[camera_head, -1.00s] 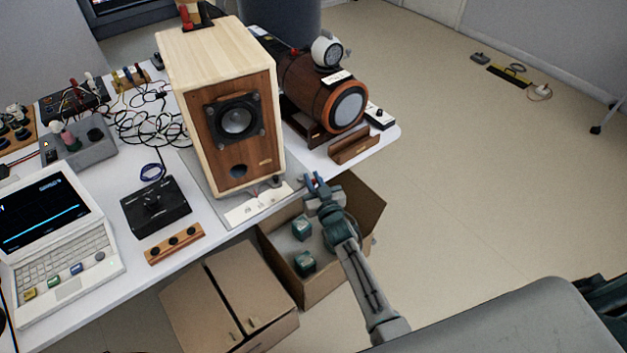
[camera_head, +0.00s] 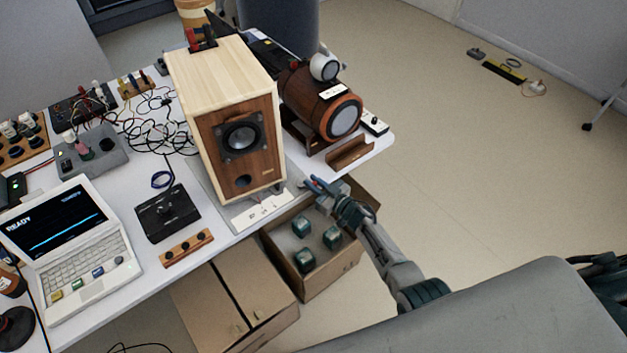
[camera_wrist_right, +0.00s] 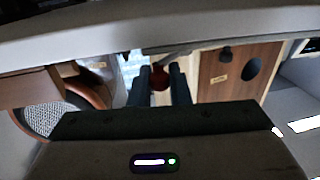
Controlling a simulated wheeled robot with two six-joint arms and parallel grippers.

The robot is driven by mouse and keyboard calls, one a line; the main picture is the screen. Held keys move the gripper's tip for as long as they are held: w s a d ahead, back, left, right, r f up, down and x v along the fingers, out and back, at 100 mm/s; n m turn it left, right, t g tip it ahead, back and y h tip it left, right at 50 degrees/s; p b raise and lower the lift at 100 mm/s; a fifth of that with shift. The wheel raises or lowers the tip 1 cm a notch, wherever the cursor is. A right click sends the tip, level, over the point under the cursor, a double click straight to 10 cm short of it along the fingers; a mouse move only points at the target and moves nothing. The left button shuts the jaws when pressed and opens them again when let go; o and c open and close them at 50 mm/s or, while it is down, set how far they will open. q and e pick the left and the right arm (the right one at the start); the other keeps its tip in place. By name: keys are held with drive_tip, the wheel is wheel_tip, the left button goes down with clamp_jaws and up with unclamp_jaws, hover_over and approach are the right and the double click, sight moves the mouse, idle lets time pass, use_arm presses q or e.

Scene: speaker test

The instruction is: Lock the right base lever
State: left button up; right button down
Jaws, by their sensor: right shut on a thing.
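The wooden speaker (camera_head: 222,85) stands upright on a base plate (camera_head: 215,194) near the table's front edge. My right gripper (camera_head: 313,184) is beside the base's right front corner. In the right wrist view my right gripper (camera_wrist_right: 162,82) is shut on a red-ended part, the right base lever (camera_wrist_right: 160,77). The speaker's wooden front (camera_wrist_right: 235,72) shows to the right of the fingers there. The lever's angle is hard to tell, as the fingers hide much of it. My left gripper is not in view.
An open cardboard box (camera_head: 322,282) with 3 teal cubes stands below my right arm. A brown cylindrical speaker (camera_head: 306,98) and a wooden stand (camera_head: 348,153) are to the right. A laptop (camera_head: 70,235), black control box (camera_head: 167,213) and tangled cables are to the left.

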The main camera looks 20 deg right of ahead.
drive_tip(key=y, duration=0.1)
drive_tip(key=n+g, duration=0.1)
drive_tip(key=w+n+y+b, duration=0.1)
drive_tip(key=shift+d+f+g+y, duration=0.2)
drive_tip(key=shift+d+g+y, duration=0.05)
drive_tip(key=shift+g+y, duration=0.05)
drive_tip(key=n+g+y+b, duration=0.1)
drive_tip(key=w+n+g+y+b, duration=0.1)
drive_tip(key=g+y+b, duration=0.1)
drive_tip(key=shift+n+b, duration=0.3)
drive_tip(key=shift+n, duration=0.1)
drive_tip(key=shift+w+r+n+g+y+b, duration=0.1)
drive_tip(key=shift+w+n+g+y+b, duration=0.05)
drive_tip(key=shift+n+g+y+b, duration=0.7)
drive_tip(key=c, duration=1.4)
unclamp_jaws()
drive_tip(key=shift+b+v, duration=0.7)
drive_tip(key=shift+v, duration=4.65)
